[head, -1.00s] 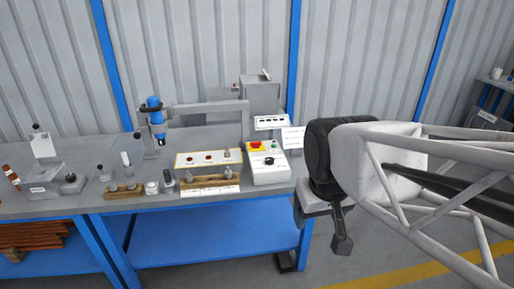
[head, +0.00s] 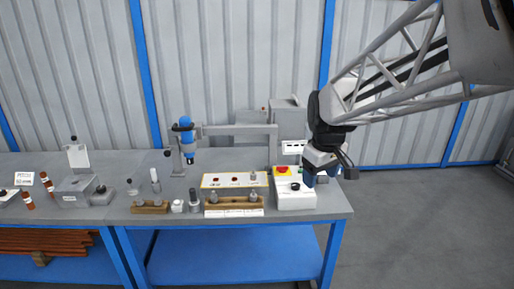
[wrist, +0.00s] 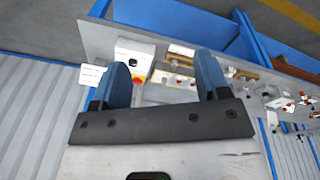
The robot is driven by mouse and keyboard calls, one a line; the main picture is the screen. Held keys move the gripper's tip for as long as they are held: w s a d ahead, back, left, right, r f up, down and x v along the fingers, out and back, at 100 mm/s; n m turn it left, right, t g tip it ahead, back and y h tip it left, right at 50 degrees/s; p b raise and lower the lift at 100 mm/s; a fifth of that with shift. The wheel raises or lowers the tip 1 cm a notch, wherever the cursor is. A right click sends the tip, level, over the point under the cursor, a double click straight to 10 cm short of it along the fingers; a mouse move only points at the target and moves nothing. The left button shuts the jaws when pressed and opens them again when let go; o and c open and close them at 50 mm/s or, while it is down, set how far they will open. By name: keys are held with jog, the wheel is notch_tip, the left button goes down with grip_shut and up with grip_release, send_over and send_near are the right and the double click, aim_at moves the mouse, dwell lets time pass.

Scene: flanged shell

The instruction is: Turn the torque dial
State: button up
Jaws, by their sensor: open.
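A small black dial (head: 295,186) sits on top of a white control box (head: 295,201) at the right end of the bench; its lettering is too small to read. A red button on a yellow plate (head: 283,171) is beside it, toward the back. My gripper (head: 322,177) is open and empty, above and slightly right of the box. In the wrist view the two blue fingers of my gripper (wrist: 162,62) are spread apart, and the white box (wrist: 135,47) shows beyond the left finger.
A panel with red indicators (head: 235,180) and a wooden block with metal knobs (head: 233,201) stand left of the box. A blue tool (head: 185,135) hangs on a grey arm (head: 235,130) behind. The bench's right edge is close to the box.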

jog(key=w+f+n, duration=0.2)
jog(key=w, duration=0.8)
jog(key=n+g, duration=0.2)
jog(key=n, duration=0.5)
send_near(296, 184)
jog(key=shift+s+a+f, duration=0.15)
jog(key=shift+s+f, duration=0.25)
jog(key=shift+s, duration=0.4)
jog(key=shift+w+f+n, duration=0.3)
jog(key=shift+w+f, duration=0.15)
jog(key=shift+f, duration=0.1)
jog(key=shift+f, duration=0.15)
jog(key=shift+f, duration=3.75)
jog(key=c, duration=0.9)
jog(key=shift+c, duration=0.2)
